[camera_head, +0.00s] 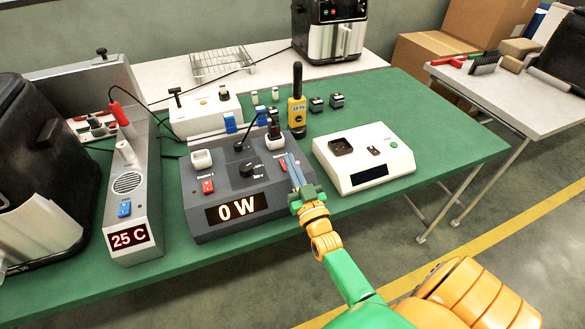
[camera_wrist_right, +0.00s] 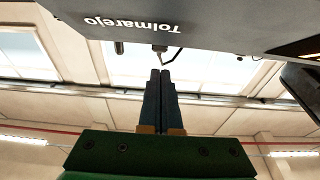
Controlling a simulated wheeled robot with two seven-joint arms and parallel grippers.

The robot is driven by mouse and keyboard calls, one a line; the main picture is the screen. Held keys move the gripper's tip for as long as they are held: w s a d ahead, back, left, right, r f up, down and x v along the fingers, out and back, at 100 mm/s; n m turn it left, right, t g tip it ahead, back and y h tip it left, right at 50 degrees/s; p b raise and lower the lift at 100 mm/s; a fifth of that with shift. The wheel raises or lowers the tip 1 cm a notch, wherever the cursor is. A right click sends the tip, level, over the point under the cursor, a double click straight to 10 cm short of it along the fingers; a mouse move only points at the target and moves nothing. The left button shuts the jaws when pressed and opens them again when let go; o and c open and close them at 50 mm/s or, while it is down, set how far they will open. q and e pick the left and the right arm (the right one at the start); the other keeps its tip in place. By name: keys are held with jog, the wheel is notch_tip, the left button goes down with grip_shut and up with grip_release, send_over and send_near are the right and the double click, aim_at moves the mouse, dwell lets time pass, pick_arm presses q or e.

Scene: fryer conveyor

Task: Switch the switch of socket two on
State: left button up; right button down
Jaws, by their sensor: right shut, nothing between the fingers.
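The dark grey socket box (camera_head: 237,188) stands on the green table, and its display (camera_head: 237,208) reads 0 W. The left socket has a red switch (camera_head: 208,187). The right socket holds a dark plug (camera_head: 275,131), and its red switch (camera_head: 284,166) is partly hidden by my fingers. My right gripper (camera_head: 290,160) is shut and empty, right beside this switch; I cannot tell whether it touches. In the right wrist view its fingers (camera_wrist_right: 160,75) are together, below a dark grey surface marked "Tolmarejo" upside down (camera_wrist_right: 132,20). My left gripper is not in view.
A white device (camera_head: 365,158) sits close to the right, and a grey unit (camera_head: 128,195) reading 25 C to the left. A yellow handheld device (camera_head: 297,115) stands behind. A black fryer (camera_head: 35,175) is at far left. The table's front strip is free.

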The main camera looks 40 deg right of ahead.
jog(key=b+v, duration=0.1)
jog(key=v, duration=0.2)
jog(key=f+b+v, duration=0.1)
jog(key=v, duration=0.2)
jog(key=f+b+v, duration=0.1)
jog(key=v, duration=0.2)
jog(key=shift+s+f, duration=0.1)
jog(key=shift+f, duration=0.05)
jog(key=shift+s+a, duration=0.15)
jog(key=shift+s, duration=0.15)
